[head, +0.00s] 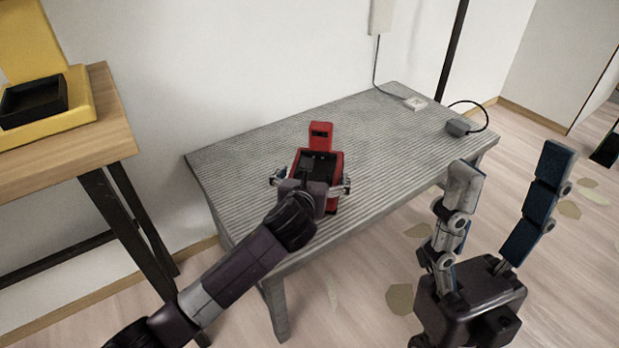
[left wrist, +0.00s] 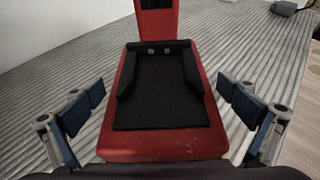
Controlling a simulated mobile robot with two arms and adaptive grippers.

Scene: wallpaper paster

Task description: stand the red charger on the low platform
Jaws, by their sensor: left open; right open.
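The red charger (head: 320,135) stands upright on the low grey ribbed platform (head: 385,145), near its left front part. It has a tall back part and a black cradle, also seen in the left wrist view (left wrist: 150,145). My left gripper (head: 311,183) is open, with one finger on each side of the charger's base. In the left wrist view its fingers (left wrist: 160,115) show gaps to both red sides. The arm hides the charger's lower front in the head view. My right gripper (head: 512,168) is open and empty, in front of the platform's right end.
A wooden table (head: 95,135) at the left holds a yellow stand (head: 80,110) with a black tray (head: 33,103). A white socket block (head: 415,103) and a grey adapter (head: 458,128) with a black cable lie at the platform's far right. The platform's middle is clear.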

